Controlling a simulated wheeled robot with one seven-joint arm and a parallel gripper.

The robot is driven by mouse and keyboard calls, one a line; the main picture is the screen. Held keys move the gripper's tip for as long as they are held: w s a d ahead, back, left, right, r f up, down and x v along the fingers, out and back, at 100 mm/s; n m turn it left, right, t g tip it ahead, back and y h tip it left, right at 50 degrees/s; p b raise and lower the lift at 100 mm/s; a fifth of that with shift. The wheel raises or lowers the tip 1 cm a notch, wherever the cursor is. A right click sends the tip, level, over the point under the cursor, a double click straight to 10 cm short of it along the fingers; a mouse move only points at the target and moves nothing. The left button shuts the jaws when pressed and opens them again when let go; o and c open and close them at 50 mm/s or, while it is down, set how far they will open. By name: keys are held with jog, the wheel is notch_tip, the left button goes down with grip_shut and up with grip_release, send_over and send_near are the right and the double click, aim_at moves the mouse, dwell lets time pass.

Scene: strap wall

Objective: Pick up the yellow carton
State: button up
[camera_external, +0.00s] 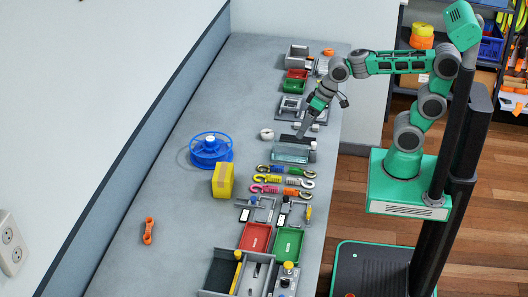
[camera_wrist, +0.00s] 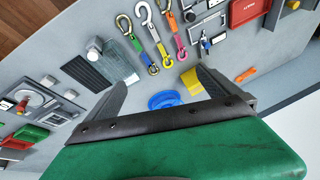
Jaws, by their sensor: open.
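The yellow carton (camera_external: 222,180) stands upright on the grey bench, just in front of a blue reel (camera_external: 211,150). In the wrist view the yellow carton (camera_wrist: 191,82) shows beside the right finger, which may cover part of it, and the blue reel (camera_wrist: 163,100) lies between the fingers. My gripper (camera_external: 301,133) is over the right side of the bench, near a dark strip and a clear box, well apart from the carton. In the wrist view my gripper (camera_wrist: 160,80) has its fingers spread, with nothing held between them.
Coloured hook straps (camera_external: 285,180) lie right of the carton. Red and green trays (camera_external: 288,244) and a sorting box (camera_external: 235,272) are at the near end. A clear box (camera_external: 290,153) sits by my gripper. An orange piece (camera_external: 149,231) lies at left; bench around it is clear.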

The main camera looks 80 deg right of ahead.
aim_at(224, 169)
jog(key=w+a+f+m+y, duration=0.15)
jog(key=w+m, duration=0.25)
jog(key=w, duration=0.6)
jog(key=w+a+f+m+y, duration=0.1)
jog(key=w+a+m+y, duration=0.25)
jog(key=w, duration=0.55)
jog(key=w+d+f+m+y, duration=0.2)
jog(key=w+f+m+y, duration=0.5)
jog(key=f+m, duration=0.35)
jog(key=shift+m, duration=0.3)
jog(key=x, duration=0.2)
jog(key=p+x, duration=0.1)
jog(key=x, duration=0.4)
jog(key=shift+a+f+p, duration=0.1)
jog(key=shift+f+p, duration=0.2)
jog(key=shift+f, duration=0.15)
jog(key=shift+c, duration=0.2)
jog(key=c, duration=2.1)
